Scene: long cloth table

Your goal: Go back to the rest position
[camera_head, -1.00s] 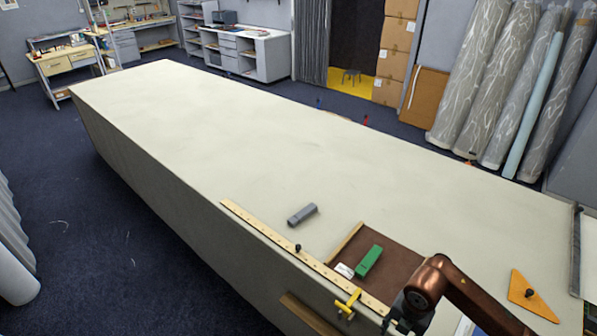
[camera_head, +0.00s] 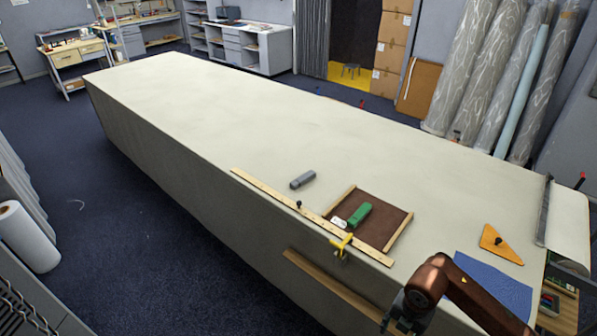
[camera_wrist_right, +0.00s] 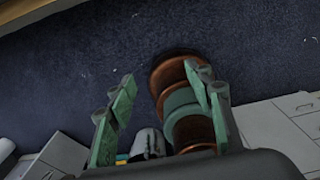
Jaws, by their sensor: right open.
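My right arm (camera_head: 435,278) comes in from the lower right in the head view, near the front edge of the cloth table (camera_head: 260,130). Its gripper end is cut off or hidden there. In the right wrist view my right gripper (camera_wrist_right: 165,95) shows two green fingers spread apart with nothing held between them. The dark blue floor lies beyond the fingers. Rounded copper and green parts that look like my own body show behind the right finger. My left gripper is not in view.
On the table lie a grey block (camera_head: 302,180), a brown tray (camera_head: 392,232) with a green block (camera_head: 359,215), a wooden ruler (camera_head: 262,192) with a yellow clamp (camera_head: 341,244), an orange triangle (camera_head: 499,243) and a blue mat (camera_head: 490,284). The table's far left is clear.

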